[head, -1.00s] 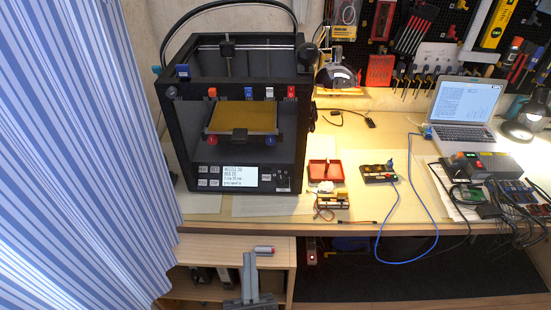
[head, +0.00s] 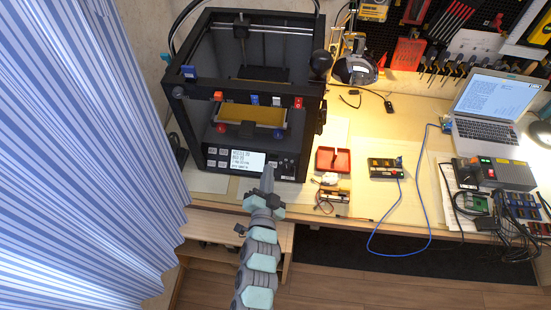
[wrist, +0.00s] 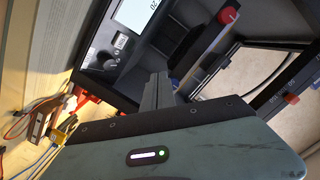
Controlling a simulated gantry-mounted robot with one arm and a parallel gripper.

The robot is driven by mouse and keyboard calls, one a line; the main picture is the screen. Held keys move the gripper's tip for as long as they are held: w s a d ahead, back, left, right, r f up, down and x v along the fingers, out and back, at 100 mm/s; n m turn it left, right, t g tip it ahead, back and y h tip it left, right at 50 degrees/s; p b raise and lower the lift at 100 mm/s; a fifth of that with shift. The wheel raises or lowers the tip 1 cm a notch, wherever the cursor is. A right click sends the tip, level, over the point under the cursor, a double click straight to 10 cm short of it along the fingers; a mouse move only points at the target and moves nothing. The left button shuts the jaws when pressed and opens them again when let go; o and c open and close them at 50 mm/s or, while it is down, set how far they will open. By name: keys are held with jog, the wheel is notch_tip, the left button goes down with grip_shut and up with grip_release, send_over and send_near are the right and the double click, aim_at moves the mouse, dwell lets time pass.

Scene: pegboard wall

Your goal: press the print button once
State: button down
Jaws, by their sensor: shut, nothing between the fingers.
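The black 3D printer (head: 300,115) stands at the left of the bench. Its lower front panel has a lit screen (head: 248,161), with small light labelled buttons (head: 218,151) to the left of it. Right of the screen is a labelled button (wrist: 120,42) beside a round knob (wrist: 106,60), seen in the wrist view. I cannot read which button says print. My gripper (head: 268,174) is shut and empty, in front of the panel just right of the screen. In the wrist view its closed fingers (wrist: 158,88) point toward the panel; I cannot tell whether they touch it.
A red tray (head: 333,161), a small board (head: 385,168) with a blue cable and a laptop (head: 485,110) lie right of the printer. A striped curtain (head: 85,150) hangs at the left. The bench's front edge runs below the printer.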

jog(key=shift+w+d+f+b, duration=0.15)
jog(key=shift+w+f+b, duration=0.75)
jog(key=shift+f, duration=0.25)
jog(key=shift+w+d+f+b, duration=0.2)
jog(key=shift+w+f+b, duration=0.6)
jog(key=shift+w+f, duration=0.25)
jog(key=shift+w+d+f+b, duration=0.15)
jog(key=shift+w+f+b, duration=0.7)
jog(key=shift+f, duration=0.35)
jog(key=shift+w+f, duration=0.25)
jog(key=shift+f, duration=0.05)
